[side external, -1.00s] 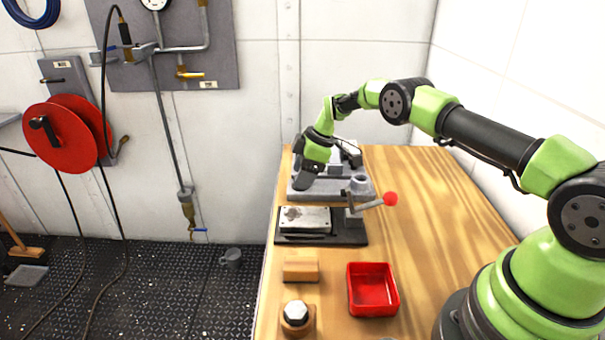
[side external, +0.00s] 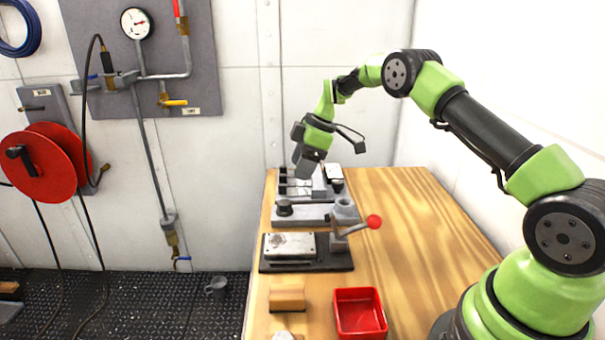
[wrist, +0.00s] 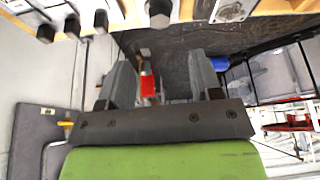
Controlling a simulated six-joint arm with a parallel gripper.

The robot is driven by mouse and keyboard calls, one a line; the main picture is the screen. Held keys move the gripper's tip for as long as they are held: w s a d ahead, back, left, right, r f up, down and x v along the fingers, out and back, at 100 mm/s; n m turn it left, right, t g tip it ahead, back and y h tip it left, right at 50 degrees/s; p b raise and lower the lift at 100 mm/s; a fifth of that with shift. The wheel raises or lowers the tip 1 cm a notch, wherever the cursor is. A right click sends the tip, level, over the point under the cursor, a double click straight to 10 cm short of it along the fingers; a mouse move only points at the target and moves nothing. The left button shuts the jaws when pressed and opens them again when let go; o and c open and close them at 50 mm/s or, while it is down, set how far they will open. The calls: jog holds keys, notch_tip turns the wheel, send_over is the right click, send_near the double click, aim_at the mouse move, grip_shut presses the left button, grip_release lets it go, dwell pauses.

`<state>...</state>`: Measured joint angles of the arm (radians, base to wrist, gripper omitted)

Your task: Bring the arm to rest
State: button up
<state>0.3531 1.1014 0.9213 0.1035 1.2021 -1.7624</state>
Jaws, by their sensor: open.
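My gripper (side external: 307,160) is in the air above the far part of the wooden bench, with its dark fingers pointing down and slightly left. In the side view it is clear of the fixtures below it. In the wrist view my gripper (wrist: 160,62) shows two grey fingers spread apart with nothing held between them. The red item (wrist: 148,84) seen through the gap lies in the background. My arm is bent in an arch from its base at the right.
Below the gripper, a grey fixture (side external: 304,215) sits on the bench (side external: 415,215). Nearer are a clamp with a red-knobbed lever (side external: 373,222), a wooden block (side external: 288,298) and an empty red tray (side external: 360,314). The bench's right side is clear. A wall panel (side external: 160,75) stands behind.

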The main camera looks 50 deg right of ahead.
jog(key=s+a+r+m+t, duration=0.1)
jog(key=s+a+r+m, duration=0.1)
jog(key=s+a+r, duration=0.3)
jog(key=s+a+r+m+h, duration=0.1)
jog(key=s+r+m, duration=0.1)
jog(key=r, duration=0.5)
jog(key=s+a+r+m+t, duration=0.1)
jog(key=s+a+r+m, duration=0.1)
jog(key=s+r+m, duration=0.3)
jog(key=s+a+m+t, duration=0.1)
jog(key=s+a+m, duration=0.1)
jog(key=s, duration=0.7)
jog(key=s+a+r+m+t, duration=0.1)
jog(key=s+a+m, duration=0.1)
jog(key=s, duration=0.7)
jog(key=shift+s+a+r+m, duration=0.3)
jog(key=shift+a+m, duration=0.1)
jog(key=shift+m, duration=0.1)
